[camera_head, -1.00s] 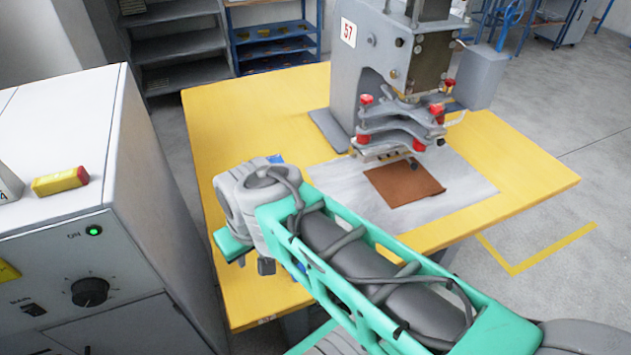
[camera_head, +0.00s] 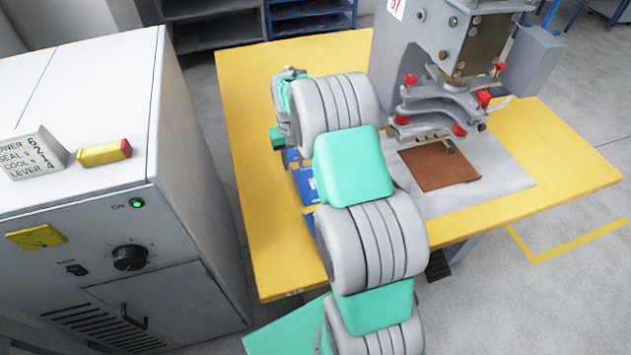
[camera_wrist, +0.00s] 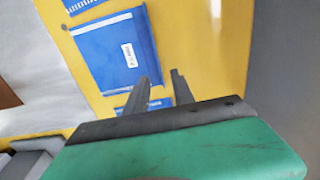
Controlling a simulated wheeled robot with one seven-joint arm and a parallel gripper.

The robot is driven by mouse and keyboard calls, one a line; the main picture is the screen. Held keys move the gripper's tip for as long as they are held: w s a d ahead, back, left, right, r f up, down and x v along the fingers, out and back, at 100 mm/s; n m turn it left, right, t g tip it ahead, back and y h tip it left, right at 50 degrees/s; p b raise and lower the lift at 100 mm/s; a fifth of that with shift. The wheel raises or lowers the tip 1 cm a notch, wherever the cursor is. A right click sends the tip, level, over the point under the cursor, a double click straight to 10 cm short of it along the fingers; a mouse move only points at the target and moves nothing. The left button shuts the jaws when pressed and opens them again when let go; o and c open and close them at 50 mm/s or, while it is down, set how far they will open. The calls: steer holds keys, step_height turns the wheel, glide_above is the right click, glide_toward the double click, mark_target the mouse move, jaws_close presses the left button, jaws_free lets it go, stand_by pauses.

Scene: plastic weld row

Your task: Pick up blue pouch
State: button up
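A flat blue pouch (camera_wrist: 117,50) with a small white label lies on the yellow table in the wrist view. A second blue piece (camera_wrist: 82,5) is cut by the top edge, and a third (camera_wrist: 132,106) shows partly behind my left finger. In the head view, blue pouches (camera_head: 306,186) lie in a column left of my arm, which partly hides them.
A grey press (camera_head: 440,80) stands on the yellow table (camera_head: 243,100), with a brown sheet (camera_head: 438,165) on a pale mat (camera_head: 512,172) before it. A white cabinet (camera_head: 80,120) at left carries a sign block (camera_head: 33,154) and a yellow-red block (camera_head: 104,153).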

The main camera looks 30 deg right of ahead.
mark_target(294, 175)
step_height(294, 175, down, 6)
steer(key=shift+w+r+p, duration=0.15)
steer(key=shift+r+p, duration=0.05)
steer(key=shift+p, duration=0.45)
jaws_close()
